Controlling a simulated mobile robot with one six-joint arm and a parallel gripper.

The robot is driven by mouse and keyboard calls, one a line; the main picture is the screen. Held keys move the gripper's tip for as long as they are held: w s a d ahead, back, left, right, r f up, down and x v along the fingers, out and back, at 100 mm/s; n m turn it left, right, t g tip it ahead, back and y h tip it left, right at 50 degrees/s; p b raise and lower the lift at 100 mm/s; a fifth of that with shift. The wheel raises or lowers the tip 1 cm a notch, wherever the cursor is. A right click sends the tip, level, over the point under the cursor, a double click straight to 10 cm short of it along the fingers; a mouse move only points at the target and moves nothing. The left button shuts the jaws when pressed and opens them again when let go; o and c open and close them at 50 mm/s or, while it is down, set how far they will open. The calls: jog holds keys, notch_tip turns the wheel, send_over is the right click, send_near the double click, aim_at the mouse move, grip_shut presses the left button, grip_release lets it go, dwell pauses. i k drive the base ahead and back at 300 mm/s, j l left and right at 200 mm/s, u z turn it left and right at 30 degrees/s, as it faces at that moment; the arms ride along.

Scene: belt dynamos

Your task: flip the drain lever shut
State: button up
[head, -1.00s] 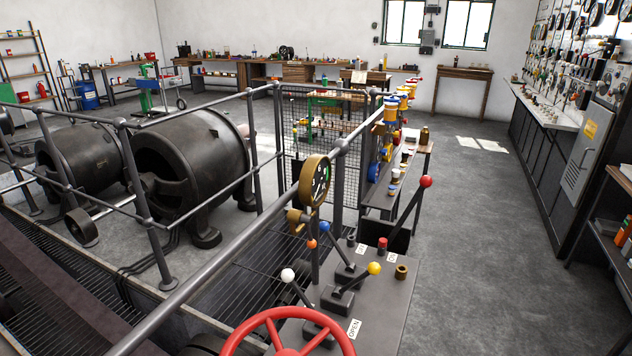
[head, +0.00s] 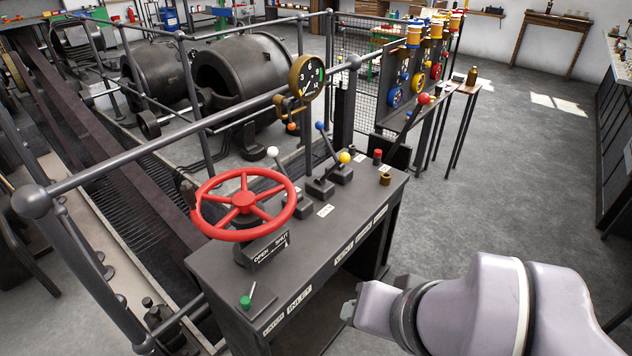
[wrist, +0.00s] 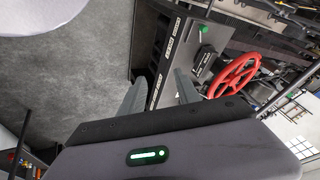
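The dark control console (head: 325,235) carries several knobbed levers. A short lever with a green knob (head: 245,302) sits at its near end, above small front plates; the nearest plate (head: 273,325) is too small to read surely, so I cannot confirm this is the drain lever. The knob also shows in the wrist view (wrist: 203,29). White (head: 272,151), blue (head: 320,125) and yellow (head: 345,157) knobbed levers stand farther along. My gripper (wrist: 158,92) has its two fingers apart with nothing between them. In the head view my arm is right of the console, clear of the lever.
A red handwheel (head: 245,203) stands on the console beside the green-knobbed lever, above an OPEN/SHUT plate (head: 270,250). A grey railing (head: 150,165) and a brass gauge (head: 307,77) run behind it. A red-knobbed lever (head: 424,99) rises beyond. The floor (head: 500,190) on the right is clear.

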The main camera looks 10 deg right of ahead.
aim_at(345, 157)
jog(key=i+l+u, duration=0.3)
jog(key=i+l, duration=0.5)
